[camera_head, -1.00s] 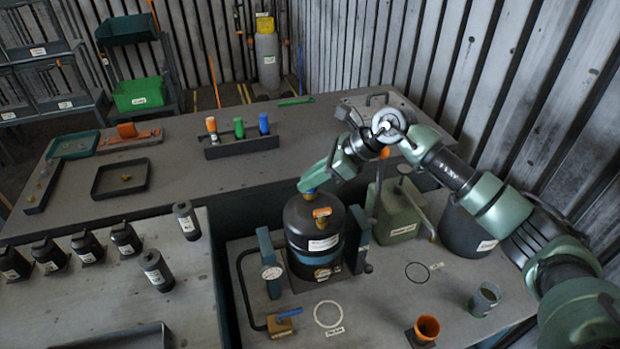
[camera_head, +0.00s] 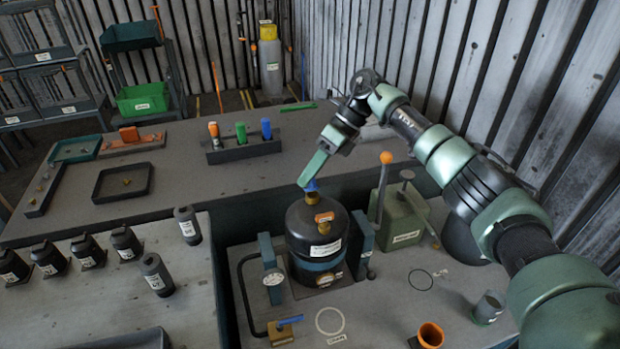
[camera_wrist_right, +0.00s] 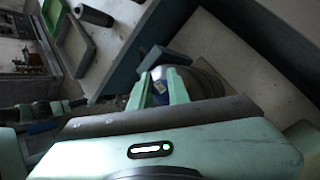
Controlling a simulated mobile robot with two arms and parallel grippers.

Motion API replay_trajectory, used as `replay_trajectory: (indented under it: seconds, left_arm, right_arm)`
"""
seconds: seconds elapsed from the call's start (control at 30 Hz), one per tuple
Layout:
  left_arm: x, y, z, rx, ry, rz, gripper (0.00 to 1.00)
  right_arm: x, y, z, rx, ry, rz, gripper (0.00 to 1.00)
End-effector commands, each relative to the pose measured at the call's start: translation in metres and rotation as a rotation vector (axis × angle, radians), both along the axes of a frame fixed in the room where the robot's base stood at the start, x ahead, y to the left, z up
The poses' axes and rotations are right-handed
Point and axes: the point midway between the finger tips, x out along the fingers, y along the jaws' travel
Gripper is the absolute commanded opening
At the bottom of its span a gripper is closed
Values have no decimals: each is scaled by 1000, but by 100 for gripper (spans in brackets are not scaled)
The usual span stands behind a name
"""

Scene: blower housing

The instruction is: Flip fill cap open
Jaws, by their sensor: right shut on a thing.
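A black tank (camera_head: 314,238) stands upright in a blue-grey holder. On its top, a blue cap (camera_head: 311,186) sits at a brass neck (camera_head: 312,198). My right gripper (camera_head: 307,183) reaches down from the upper right, with its green fingers shut on the blue cap. In the right wrist view, the blue cap (camera_wrist_right: 160,88) shows between the two green fingers, and the tank is partly hidden behind them. I cannot tell how far the cap is tilted. My left gripper is in neither view.
An orange valve (camera_head: 324,217) is on the tank's front. A gauge post (camera_head: 272,268) stands left of it, and a green can (camera_head: 404,220) with an orange-knobbed lever stands right. An orange cup (camera_head: 430,335) is near the front. Black bottles (camera_head: 87,249) stand on the left bench.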

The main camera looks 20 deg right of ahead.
Motion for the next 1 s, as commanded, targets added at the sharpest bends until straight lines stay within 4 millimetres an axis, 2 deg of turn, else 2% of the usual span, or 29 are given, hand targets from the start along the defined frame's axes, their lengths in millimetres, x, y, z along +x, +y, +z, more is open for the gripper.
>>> replay_trajectory:
  seconds: [0.63,0.67,0.73,1.0]
  left_arm:
    - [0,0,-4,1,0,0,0]
    - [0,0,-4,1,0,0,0]
    - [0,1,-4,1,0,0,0]
    - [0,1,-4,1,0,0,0]
  right_arm:
    - [3,0,1,1,43,0,0]
    - [3,0,1,1,43,0,20]
    - [3,0,1,1,43,0,39]
    - [2,0,0,0,44,0,39]
